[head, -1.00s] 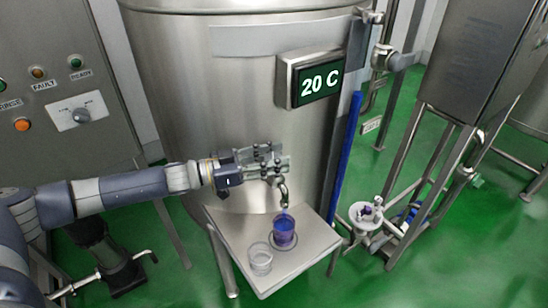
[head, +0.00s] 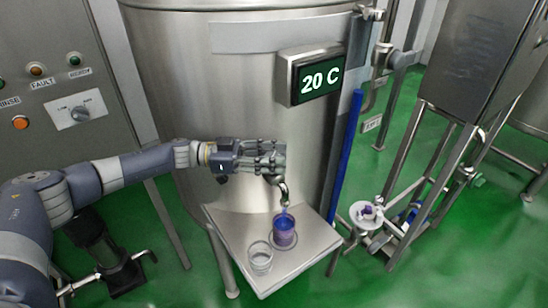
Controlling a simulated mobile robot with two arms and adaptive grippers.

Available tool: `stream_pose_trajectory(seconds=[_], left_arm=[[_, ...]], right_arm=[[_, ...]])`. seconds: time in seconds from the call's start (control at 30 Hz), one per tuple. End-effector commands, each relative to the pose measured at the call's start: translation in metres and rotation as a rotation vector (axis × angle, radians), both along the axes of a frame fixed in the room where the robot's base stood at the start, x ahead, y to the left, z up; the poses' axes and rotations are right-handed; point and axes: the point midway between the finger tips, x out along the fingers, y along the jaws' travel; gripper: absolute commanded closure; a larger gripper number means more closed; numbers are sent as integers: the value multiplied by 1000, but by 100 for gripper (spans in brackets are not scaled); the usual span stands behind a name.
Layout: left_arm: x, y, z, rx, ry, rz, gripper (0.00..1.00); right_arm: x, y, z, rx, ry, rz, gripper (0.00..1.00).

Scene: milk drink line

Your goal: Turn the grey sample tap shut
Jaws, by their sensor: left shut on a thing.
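The grey sample tap (head: 284,193) sticks out from the front of the steel tank (head: 240,100). My left gripper (head: 272,160) is shut on the tap's handle, which is mostly hidden behind the fingers. The spout points down, with a blue streak (head: 285,211) between it and a glass of blue-purple liquid (head: 285,236) below. My right gripper is not in view.
A steel shelf (head: 235,222) under the tap also holds a clear, seemingly empty glass (head: 260,263). A display (head: 318,79) on the tank reads 20 C. A control panel (head: 55,70) stands at the left, and a blue upright bar (head: 346,155) is right of the tap.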

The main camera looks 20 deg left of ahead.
Motion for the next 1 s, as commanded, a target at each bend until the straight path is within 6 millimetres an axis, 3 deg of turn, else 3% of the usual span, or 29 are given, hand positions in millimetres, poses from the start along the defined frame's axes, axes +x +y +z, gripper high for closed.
stream_pose_trajectory(seconds=[0.23,0.27,0.33,0.77,1.0], left_arm=[[1,0,2,-5,-2,1,88],[1,-1,2,-5,-2,1,57],[1,-1,2,-4,-2,1,43],[1,0,1,-1,0,10,43],[0,1,2,-1,3,99,43]], right_arm=[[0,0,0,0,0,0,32],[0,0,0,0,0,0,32],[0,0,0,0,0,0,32],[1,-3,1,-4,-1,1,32],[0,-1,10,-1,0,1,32]])
